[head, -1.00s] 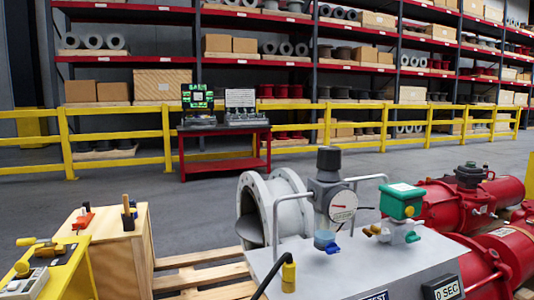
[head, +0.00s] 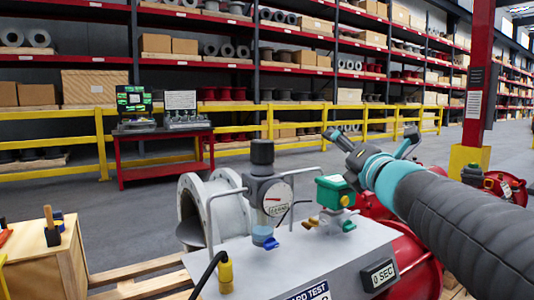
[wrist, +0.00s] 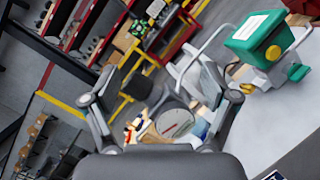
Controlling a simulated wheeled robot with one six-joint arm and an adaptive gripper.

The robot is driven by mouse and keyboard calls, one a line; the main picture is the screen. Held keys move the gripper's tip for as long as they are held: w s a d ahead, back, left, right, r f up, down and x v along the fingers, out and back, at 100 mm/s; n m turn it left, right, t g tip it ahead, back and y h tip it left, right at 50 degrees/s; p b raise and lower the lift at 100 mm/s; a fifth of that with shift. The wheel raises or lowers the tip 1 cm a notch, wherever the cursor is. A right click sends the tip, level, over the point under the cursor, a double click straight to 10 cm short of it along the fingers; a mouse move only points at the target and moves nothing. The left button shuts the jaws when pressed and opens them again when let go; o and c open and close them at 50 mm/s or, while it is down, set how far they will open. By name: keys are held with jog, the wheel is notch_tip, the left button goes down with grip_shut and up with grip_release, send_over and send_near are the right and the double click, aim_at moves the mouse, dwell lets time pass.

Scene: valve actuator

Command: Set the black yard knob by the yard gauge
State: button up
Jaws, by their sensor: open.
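The black knob (head: 262,152) stands upright on top of the grey regulator body on the grey test box. The round white gauge (head: 273,198) with a red needle sits just below the knob on the same body. My gripper (head: 370,135) is open and empty, raised to the right of the knob and apart from it. In the wrist view, the spread fingers of my gripper (wrist: 160,80) frame the black knob (wrist: 137,88) and the gauge (wrist: 175,123), which lie beyond them. The gauge's fine markings are too small to read.
A green-topped box with a yellow knob (head: 334,192) stands right of the gauge, close below my gripper. Grey handle bars (head: 210,222) rise beside the regulator. A blue cup-like part (head: 263,236) sits below the gauge. A wooden crate (head: 50,262) stands at left.

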aim_at(271, 150)
jog(key=w+a+n+g+y, duration=0.2)
jog(key=w+a+n, duration=0.1)
jog(key=a+n, duration=0.2)
jog(key=w+a+f+n+g+y, duration=0.1)
jog(key=w+a+n+g+y, duration=0.1)
jog(key=w+a+n+y, duration=0.1)
jog(key=w+a+n+g+y+p, duration=0.1)
jog(key=w+a+n+g+y, duration=0.1)
jog(key=w+a+n, duration=0.2)
jog(key=shift+w+a+f+n+y, duration=0.1)
jog(key=shift+w+a+n+y, duration=0.05)
jog(key=shift+a+n, duration=0.95)
jog(key=shift+w+a+f+n+y, duration=0.15)
jog(key=shift+a+n, duration=0.55)
jog(key=shift+a, duration=0.65)
jog(key=c, duration=1.2)
